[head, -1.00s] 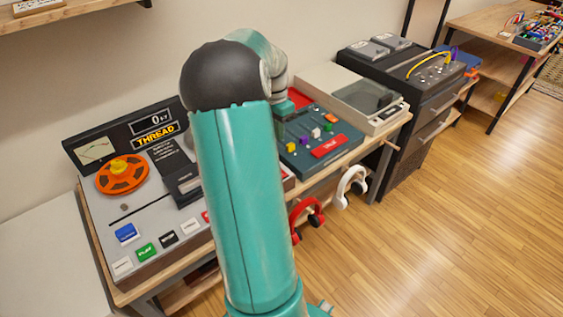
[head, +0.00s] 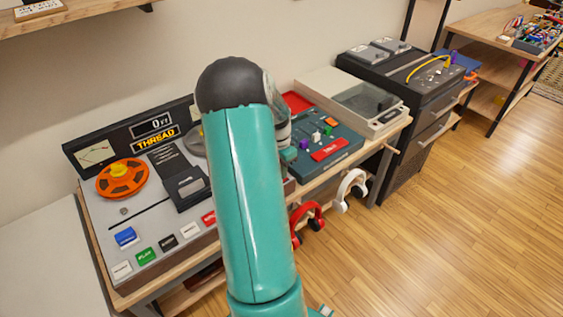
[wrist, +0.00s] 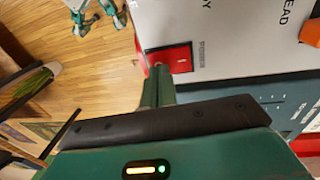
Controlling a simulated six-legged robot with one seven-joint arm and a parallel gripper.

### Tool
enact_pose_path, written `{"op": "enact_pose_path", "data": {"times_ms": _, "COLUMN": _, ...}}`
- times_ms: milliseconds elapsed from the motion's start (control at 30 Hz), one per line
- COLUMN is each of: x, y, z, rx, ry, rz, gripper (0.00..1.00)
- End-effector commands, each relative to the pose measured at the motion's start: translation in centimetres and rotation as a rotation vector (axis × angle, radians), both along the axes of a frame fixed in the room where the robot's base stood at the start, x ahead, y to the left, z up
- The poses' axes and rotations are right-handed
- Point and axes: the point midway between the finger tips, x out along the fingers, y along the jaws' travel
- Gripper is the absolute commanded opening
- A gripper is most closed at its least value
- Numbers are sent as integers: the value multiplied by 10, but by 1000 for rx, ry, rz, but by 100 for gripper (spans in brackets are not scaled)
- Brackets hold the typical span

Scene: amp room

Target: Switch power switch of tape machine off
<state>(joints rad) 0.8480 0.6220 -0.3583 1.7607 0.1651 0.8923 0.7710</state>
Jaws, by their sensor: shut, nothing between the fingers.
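The tape machine (head: 110,222) stands at the left end of the bench, its sloped panel carrying an orange reel (head: 122,178), a row of buttons and a display reading THREAD. Its right part is hidden behind my arm in the head view. In the wrist view, the machine's light panel (wrist: 235,35) fills the top right. A red rocker-like switch (wrist: 181,60) sits near its edge beside a small blurred label, and looks like the power switch. My gripper (wrist: 158,68) is shut and empty, its tips close to the switch's edge. Whether they touch is unclear.
The teal mixer (head: 325,150) stands right of the tape machine; its panel also shows in the wrist view (wrist: 290,100). A turntable-like unit (head: 355,98) is beyond. Red headphones (head: 307,222) and white headphones (head: 350,188) hang from the bench front. The wooden floor right is clear.

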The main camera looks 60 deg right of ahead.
Motion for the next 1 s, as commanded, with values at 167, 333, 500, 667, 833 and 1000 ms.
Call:
{"op": "enact_pose_path", "data": {"times_ms": 167, "x": 0, "y": 0, "z": -2, "rx": 0, "ry": 0, "rz": 0, "gripper": 0}}
{"op": "enact_pose_path", "data": {"times_ms": 333, "x": 0, "y": 0, "z": -2, "rx": 0, "ry": 0, "rz": 0, "gripper": 0}}
{"op": "enact_pose_path", "data": {"times_ms": 500, "x": -2, "y": 1, "z": -7, "rx": 0, "ry": 0, "rz": 0, "gripper": 0}}
{"op": "enact_pose_path", "data": {"times_ms": 667, "x": -2, "y": 1, "z": -7, "rx": 1, "ry": 0, "rz": 0, "gripper": 0}}
{"op": "enact_pose_path", "data": {"times_ms": 833, "x": 3, "y": -1, "z": -6, "rx": 2, "ry": 1, "rz": 1, "gripper": 0}}
{"op": "enact_pose_path", "data": {"times_ms": 1000, "x": 12, "y": -5, "z": -4, "rx": -2, "ry": -2, "rz": 3, "gripper": 0}}
